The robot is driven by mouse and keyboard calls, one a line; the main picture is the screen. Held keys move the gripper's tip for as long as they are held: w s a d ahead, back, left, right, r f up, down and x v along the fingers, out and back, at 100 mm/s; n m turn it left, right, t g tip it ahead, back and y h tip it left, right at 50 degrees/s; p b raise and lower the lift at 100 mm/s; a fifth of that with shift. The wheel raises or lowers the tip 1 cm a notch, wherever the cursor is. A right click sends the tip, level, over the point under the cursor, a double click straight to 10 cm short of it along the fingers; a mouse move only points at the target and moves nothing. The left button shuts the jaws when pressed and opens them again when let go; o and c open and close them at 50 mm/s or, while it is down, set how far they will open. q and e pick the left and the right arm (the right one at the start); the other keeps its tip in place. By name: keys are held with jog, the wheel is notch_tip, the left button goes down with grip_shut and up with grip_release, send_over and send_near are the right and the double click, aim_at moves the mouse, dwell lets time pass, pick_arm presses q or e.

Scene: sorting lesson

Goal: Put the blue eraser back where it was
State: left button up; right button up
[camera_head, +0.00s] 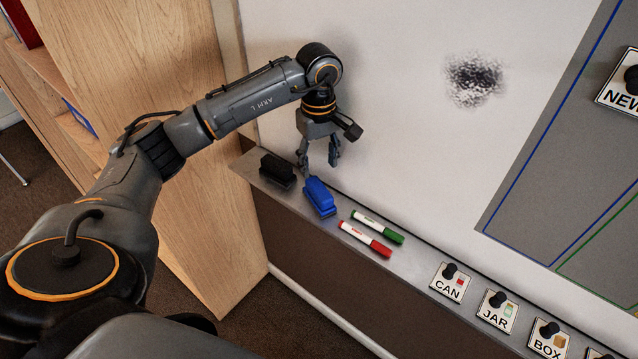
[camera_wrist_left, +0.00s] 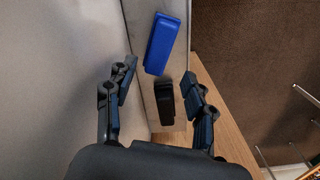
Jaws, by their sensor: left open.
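The blue eraser (camera_head: 320,197) lies on the metal ledge under the whiteboard, between a black eraser (camera_head: 278,170) and two markers. My left gripper (camera_head: 319,160) is open and empty, pointing down just above and behind the erasers, close to the board. In the left wrist view the blue eraser (camera_wrist_left: 162,42) lies beyond the open fingertips, apart from them. The black eraser (camera_wrist_left: 164,100) shows between the two fingers of the left gripper (camera_wrist_left: 160,90) in that view. My right gripper is not in view.
A green marker (camera_head: 378,226) and a red marker (camera_head: 366,239) lie right of the blue eraser on the ledge (camera_head: 412,262). Label magnets such as CAN (camera_head: 450,283) follow further right. A wooden cabinet (camera_head: 185,60) stands at the left. The whiteboard (camera_head: 400,150) has a dark smudge (camera_head: 473,80).

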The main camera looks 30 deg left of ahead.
pick_arm(q)
jog(key=shift+r+b, duration=0.35)
jog(key=shift+r, duration=1.5)
jog(key=shift+s+f, duration=0.1)
jog(key=shift+s, duration=0.05)
